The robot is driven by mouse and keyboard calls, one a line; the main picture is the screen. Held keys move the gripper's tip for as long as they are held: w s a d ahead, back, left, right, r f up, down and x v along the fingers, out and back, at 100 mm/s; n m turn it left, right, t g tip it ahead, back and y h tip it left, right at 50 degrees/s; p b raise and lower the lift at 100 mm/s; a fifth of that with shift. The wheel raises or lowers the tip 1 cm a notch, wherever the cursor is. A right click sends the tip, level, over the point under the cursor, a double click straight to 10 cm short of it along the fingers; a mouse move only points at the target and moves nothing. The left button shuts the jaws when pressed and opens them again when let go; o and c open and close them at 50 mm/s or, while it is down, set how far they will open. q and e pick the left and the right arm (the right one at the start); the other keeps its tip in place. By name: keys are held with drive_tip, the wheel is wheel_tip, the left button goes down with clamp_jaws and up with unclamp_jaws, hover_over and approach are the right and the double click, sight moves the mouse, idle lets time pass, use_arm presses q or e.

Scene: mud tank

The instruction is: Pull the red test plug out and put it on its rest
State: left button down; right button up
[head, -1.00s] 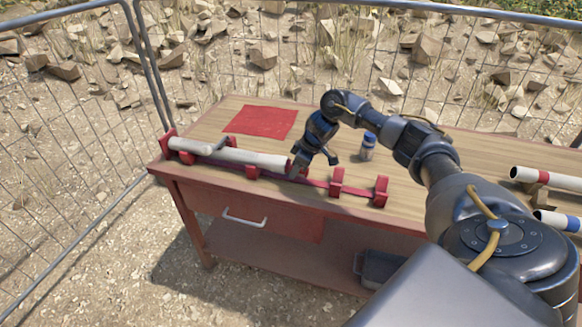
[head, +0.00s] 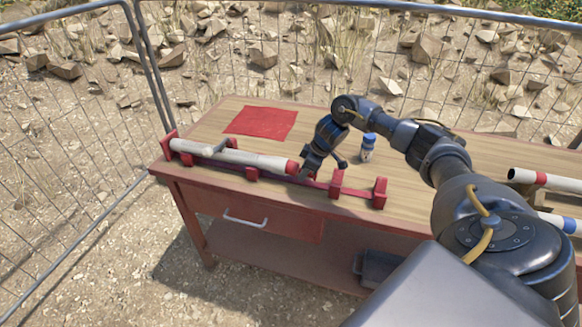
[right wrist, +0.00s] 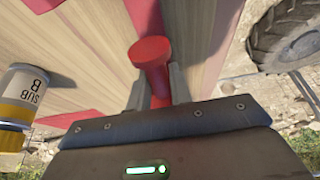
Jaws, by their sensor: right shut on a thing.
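My right gripper (head: 306,172) is shut on the red test plug (head: 292,167) at the right end of the white pipe (head: 262,160). In the right wrist view the gripper (right wrist: 157,92) has its fingers on both sides of the plug's narrower part, and the plug's wide round red end (right wrist: 150,52) shows beyond them. The pipe does not show there, and I cannot tell whether plug and pipe still touch. Red brackets (head: 337,183) stand on a red rail to the right of the gripper; I cannot tell which is the rest. My left gripper is not in view.
A red mat (head: 262,122) lies at the back left. Banded pipes (head: 556,182) lie at the right. A drawer handle (head: 244,219) juts out in front.

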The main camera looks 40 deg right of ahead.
drive_tip(key=shift+s+d+p, duration=0.4)
drive_tip(key=shift+s+d, duration=0.15)
drive_tip(key=shift+s, duration=0.3)
wheel_tip(320, 180, up, 8)
drive_tip(key=p, duration=0.8)
drive_tip(key=shift+f+p, duration=0.2)
drive_tip(key=shift+p, duration=0.1)
